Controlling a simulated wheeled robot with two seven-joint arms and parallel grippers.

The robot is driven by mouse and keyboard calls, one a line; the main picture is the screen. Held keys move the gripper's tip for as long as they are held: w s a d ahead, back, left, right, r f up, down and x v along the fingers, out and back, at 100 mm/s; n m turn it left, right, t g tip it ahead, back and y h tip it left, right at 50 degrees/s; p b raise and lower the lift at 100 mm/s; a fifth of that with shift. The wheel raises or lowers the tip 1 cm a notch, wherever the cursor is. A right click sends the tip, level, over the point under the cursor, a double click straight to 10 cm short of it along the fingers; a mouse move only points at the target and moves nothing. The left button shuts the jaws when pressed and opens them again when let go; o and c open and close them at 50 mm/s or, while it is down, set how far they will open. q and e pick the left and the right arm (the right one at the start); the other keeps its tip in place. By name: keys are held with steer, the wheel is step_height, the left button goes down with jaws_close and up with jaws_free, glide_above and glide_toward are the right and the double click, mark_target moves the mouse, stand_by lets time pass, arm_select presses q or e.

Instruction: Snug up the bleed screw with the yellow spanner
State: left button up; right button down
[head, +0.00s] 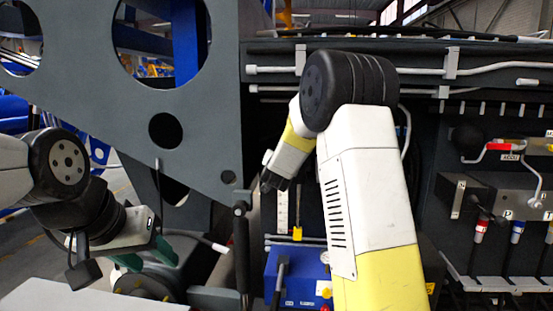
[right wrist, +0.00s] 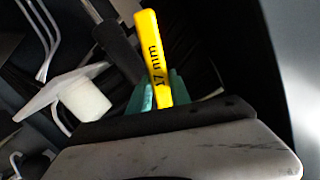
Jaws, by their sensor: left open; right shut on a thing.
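The yellow spanner (right wrist: 152,48), marked "17 mm", stands up between the teal fingers of my right gripper (right wrist: 161,92) in the right wrist view. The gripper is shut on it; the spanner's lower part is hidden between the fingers. In the head view my right arm bends over and its wrist points down and left, with the fingers not clearly seen. My left gripper (head: 143,254), with teal fingers, is open and empty at the lower left of the head view. I cannot make out the bleed screw in either view.
A blue box (head: 305,274) with a gauge and red knob stands low in the middle. A grey chassis plate (head: 205,120) with round holes fills the left. Pipes (head: 415,70) cross the top. Levers and a valve block (head: 515,185) are at the right.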

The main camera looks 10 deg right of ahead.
steer(key=s+a+m, duration=0.1)
steer(key=s+a, duration=0.3)
steer(key=s, duration=0.6)
steer(key=shift+a+r, duration=0.2)
steer(key=shift+r, duration=0.2)
stand_by(1.1)
stand_by(0.8)
